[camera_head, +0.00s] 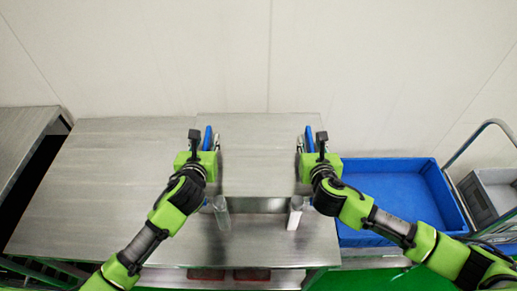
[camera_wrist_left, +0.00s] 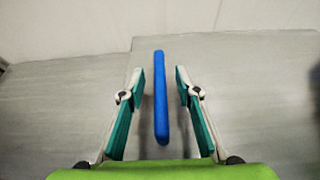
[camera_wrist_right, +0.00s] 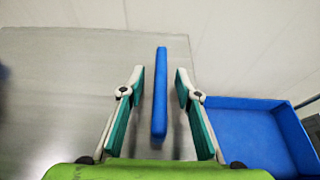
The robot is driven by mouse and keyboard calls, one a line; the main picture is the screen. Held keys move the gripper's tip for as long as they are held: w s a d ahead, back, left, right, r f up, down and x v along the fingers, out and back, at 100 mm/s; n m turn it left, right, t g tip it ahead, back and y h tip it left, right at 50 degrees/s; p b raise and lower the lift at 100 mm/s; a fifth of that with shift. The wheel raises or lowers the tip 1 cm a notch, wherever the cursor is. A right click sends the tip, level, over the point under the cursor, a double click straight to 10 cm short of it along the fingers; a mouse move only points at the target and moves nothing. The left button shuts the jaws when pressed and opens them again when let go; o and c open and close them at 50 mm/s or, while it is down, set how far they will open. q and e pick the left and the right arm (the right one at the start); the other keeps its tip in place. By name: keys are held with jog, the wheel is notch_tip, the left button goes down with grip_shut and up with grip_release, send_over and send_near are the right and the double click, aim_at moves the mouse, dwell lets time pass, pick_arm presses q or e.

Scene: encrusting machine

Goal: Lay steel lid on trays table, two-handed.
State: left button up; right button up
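The steel lid (camera_head: 259,155) is a flat grey plate lying level, with a blue handle on its left side (camera_head: 208,138) and one on its right side (camera_head: 309,138). My left gripper (camera_head: 202,142) is at the left handle. In the left wrist view, its fingers stand open on both sides of the blue handle (camera_wrist_left: 161,98), with gaps. My right gripper (camera_head: 306,142) is at the right handle. In the right wrist view, its open fingers flank the other handle (camera_wrist_right: 160,95), also apart from it. The trays table is not clearly identifiable; a bare steel table (camera_head: 100,190) extends left.
Two pale upright pieces (camera_head: 221,213) (camera_head: 295,213) stand below the lid's front edge. A blue bin (camera_head: 400,170) is to the right, with a grey crate (camera_head: 490,195) beyond it. Another steel surface (camera_head: 22,135) is at far left. A white wall (camera_head: 150,50) closes the back.

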pick_arm(q)
grip_shut()
pick_arm(e)
grip_shut()
pick_arm(q)
jog(key=shift+r, duration=0.15)
pick_arm(e)
jog(key=shift+r, duration=0.15)
